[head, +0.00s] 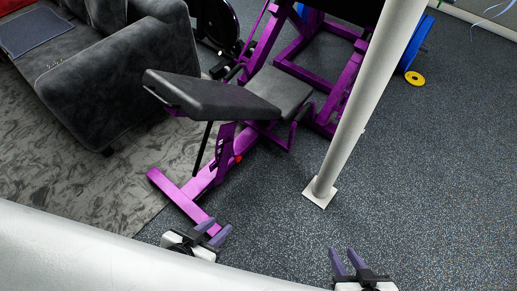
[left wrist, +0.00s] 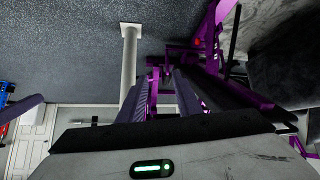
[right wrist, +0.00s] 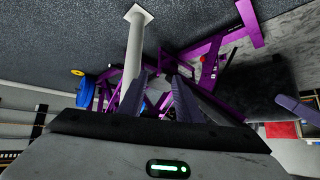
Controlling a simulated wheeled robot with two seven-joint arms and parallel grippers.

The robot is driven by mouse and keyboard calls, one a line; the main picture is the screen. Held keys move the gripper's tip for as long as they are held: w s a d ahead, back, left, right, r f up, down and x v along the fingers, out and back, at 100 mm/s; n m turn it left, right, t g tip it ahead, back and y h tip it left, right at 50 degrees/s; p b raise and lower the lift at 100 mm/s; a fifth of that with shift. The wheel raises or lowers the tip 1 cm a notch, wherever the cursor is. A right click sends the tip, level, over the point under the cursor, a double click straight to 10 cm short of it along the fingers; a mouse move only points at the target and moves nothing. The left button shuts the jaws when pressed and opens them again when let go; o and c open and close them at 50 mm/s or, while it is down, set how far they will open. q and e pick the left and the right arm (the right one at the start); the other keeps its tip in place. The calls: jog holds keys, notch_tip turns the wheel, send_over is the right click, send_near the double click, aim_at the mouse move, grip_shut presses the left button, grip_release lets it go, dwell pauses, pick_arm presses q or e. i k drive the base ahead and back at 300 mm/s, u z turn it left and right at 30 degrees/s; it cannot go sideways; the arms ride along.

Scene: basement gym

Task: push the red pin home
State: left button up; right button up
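The red pin (head: 239,158) is a small red knob on the purple frame of the weight bench (head: 193,186), low under the black seat pad. How deep it sits in the frame cannot be told. It also shows as a red spot in the left wrist view (left wrist: 197,41) and in the right wrist view (right wrist: 203,58). My left gripper (head: 218,228) is open and empty, near the front foot of the bench frame and well short of the pin. My right gripper (head: 343,254) is open and empty over the floor, farther to the right.
A white post (head: 365,100) with a square base plate stands right of the bench. A dark grey sofa (head: 110,90) stands at the left on a grey patterned rug (head: 95,185). A yellow disc (head: 415,78) lies at upper right.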

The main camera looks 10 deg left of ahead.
aim_at(237, 159)
jog(key=u, duration=0.05)
jog(key=i, duration=1.05)
jog(key=u, duration=0.55)
